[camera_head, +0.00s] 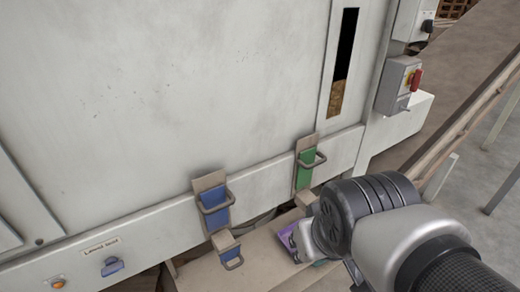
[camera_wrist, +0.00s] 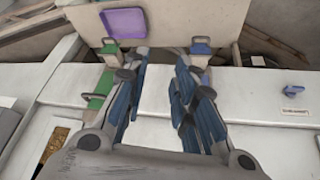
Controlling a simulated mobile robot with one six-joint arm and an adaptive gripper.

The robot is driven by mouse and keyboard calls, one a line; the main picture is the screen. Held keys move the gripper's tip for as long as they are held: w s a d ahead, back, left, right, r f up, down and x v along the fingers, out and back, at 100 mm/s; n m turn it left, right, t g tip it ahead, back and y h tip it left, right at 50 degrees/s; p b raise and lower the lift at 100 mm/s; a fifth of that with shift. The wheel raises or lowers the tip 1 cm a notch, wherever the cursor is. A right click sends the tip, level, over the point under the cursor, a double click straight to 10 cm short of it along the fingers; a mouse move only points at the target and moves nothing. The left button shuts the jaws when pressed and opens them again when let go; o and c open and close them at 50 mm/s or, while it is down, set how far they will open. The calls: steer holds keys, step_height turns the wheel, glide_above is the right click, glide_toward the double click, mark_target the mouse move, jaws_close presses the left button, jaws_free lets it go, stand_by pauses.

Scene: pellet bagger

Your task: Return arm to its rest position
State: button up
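My gripper (camera_wrist: 162,68) is open in the wrist view, its blue-padded fingers apart. Nothing shows between them, only the white machine front behind. In the head view my arm comes in from the lower right, and its wrist hides most of the gripper. The gripper is in front of the machine's lower front, near the green slide with a wire handle (camera_head: 305,168). Whether it touches anything cannot be told.
The white machine (camera_head: 180,90) fills much of the view. A blue slide with a wire handle (camera_head: 215,208) is left of the green one. A purple piece (camera_wrist: 124,22) lies on a beige board (camera_wrist: 170,12). A control box (camera_head: 398,85) and rail (camera_head: 470,115) stand at right.

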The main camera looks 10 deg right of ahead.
steer(key=shift+y, duration=0.3)
steer(key=s, duration=0.1)
steer(key=s+a, duration=0.1)
steer(key=s, duration=0.3)
steer(key=shift+a+r, duration=0.3)
steer(key=shift+a, duration=0.05)
stand_by(0.5)
